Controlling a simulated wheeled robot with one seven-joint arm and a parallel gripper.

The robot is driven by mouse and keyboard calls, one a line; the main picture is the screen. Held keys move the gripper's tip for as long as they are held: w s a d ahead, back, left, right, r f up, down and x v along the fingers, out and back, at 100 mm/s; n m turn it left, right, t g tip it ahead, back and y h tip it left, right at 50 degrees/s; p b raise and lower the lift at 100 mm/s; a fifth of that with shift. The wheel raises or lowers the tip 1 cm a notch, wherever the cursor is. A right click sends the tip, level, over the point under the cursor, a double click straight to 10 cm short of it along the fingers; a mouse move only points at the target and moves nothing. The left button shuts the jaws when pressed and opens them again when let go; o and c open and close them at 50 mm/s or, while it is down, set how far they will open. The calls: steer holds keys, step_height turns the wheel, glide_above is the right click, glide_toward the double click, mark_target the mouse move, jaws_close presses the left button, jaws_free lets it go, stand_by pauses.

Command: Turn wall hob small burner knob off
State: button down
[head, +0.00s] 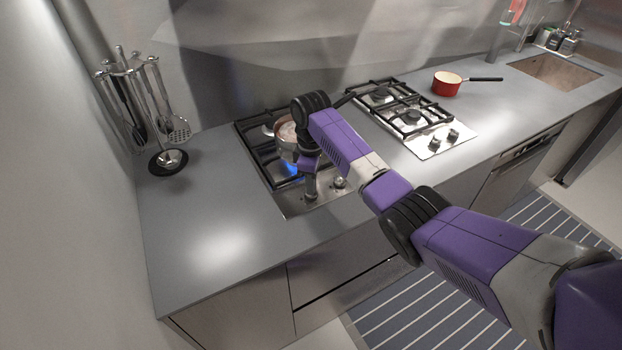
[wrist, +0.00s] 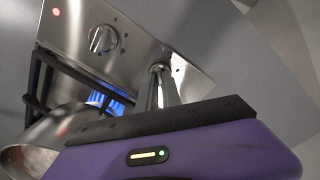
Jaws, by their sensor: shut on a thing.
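The wall hob (head: 290,203) is the left hob in the head view, with two knob positions on its steel front panel. My gripper (head: 311,197) points down at the left position and is shut on the knob there, which its fingers mostly hide. The fingertips (wrist: 160,70) meet the panel in the wrist view. The other knob (head: 340,182) is free beside the gripper and shows clearly in the wrist view (wrist: 103,38). A blue flame (head: 291,168) burns on this hob, also seen in the wrist view (wrist: 118,101).
A pot (head: 284,145) stands on the hob close behind my gripper, partly hidden by my arm. A second hob (head: 430,145) and a red saucepan (head: 447,88) are to the right. A utensil stand (head: 168,160) is at left. The front-left counter (head: 215,235) is clear.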

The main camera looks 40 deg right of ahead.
steer(key=m, duration=0.4)
steer(key=shift+m+p, duration=0.3)
steer(key=shift+p, duration=0.05)
steer(key=shift+m, duration=2.5)
steer(key=c, duration=1.5)
jaws_free()
steer(key=shift+r+b, duration=0.8)
steer(key=shift+r, duration=3.1)
